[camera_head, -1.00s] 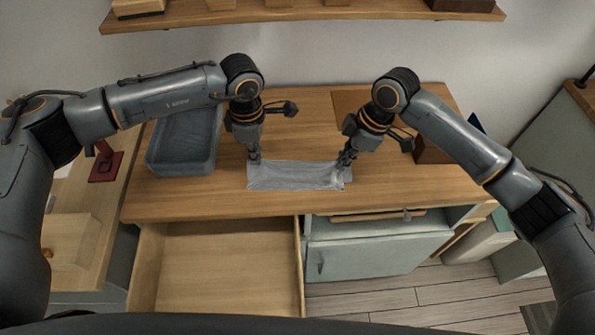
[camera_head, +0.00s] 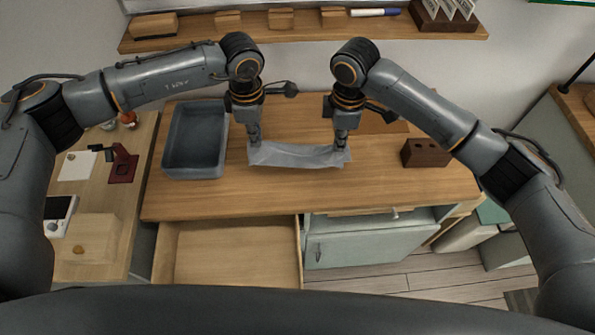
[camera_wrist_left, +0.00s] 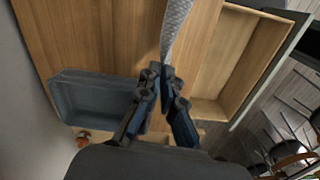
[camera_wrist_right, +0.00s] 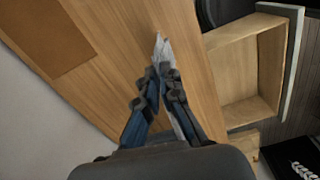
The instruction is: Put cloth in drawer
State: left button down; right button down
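A grey-white cloth (camera_head: 297,156) hangs stretched between my two grippers above the wooden worktop in the head view, sagging slightly in the middle. My left gripper (camera_head: 254,142) is shut on its left end; the cloth (camera_wrist_left: 174,30) runs away from those fingertips (camera_wrist_left: 161,72) in the left wrist view. My right gripper (camera_head: 341,146) is shut on its right end, and a bit of cloth (camera_wrist_right: 162,50) shows at the fingertips (camera_wrist_right: 160,72) in the right wrist view. The open, empty wooden drawer (camera_head: 228,258) is below the worktop's front edge, nearer to me than the cloth.
A blue-grey bin (camera_head: 196,172) stands on the worktop (camera_head: 400,185) left of the left gripper. A dark brown block with holes (camera_head: 426,153) is at the right. A shelf (camera_head: 300,36) runs along the wall behind. A pale green cabinet door (camera_head: 368,246) is right of the drawer.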

aim_at(258, 250)
jog(key=k+j+u, duration=0.25)
jog(key=k+j, duration=0.4)
jog(key=j, duration=0.15)
